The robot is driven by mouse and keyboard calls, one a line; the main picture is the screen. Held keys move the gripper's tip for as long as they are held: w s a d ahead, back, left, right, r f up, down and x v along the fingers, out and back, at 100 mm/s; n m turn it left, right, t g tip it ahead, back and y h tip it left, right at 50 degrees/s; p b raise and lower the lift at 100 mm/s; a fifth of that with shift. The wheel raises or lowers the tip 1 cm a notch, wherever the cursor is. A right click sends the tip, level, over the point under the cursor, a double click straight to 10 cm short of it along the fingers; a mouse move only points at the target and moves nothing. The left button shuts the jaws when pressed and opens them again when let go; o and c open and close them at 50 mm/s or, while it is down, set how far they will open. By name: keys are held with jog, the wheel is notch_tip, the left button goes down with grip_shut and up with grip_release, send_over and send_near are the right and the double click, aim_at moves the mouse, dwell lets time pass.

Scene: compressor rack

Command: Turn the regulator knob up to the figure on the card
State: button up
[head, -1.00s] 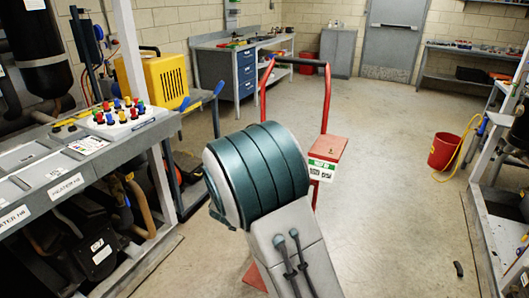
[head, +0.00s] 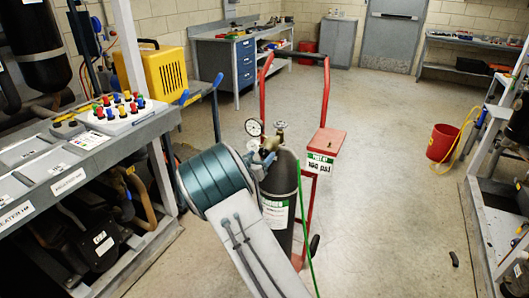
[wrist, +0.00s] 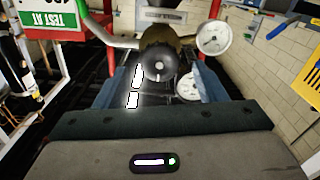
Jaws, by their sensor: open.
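The regulator (head: 267,152) sits on top of a dark gas cylinder (head: 285,182) strapped to a red hand truck. Its round dark knob (wrist: 161,64) faces the wrist camera. Two white gauges are beside it, the upper one (wrist: 213,38) and a lower one (wrist: 188,86) partly hidden by a finger; their readings are too small to tell. The card (head: 320,164) on the truck appears to read "TEST AT 160 psi". My gripper (wrist: 161,72) is open, its blue fingers on either side of the knob in the picture; I cannot tell whether they touch it. My arm hides part of the regulator in the head view.
A green hose (head: 303,215) hangs down the cylinder. The red truck frame (head: 326,110) rises close by, with a red box (head: 325,140) at right. A rack bench (head: 95,150) with coloured knobs stands at left.

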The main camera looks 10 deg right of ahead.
aim_at(264, 153)
jog(key=shift+x, duration=1.9)
jog(key=c, duration=1)
jog(key=shift+f+b, duration=0.1)
jog(key=shift+b, duration=0.35)
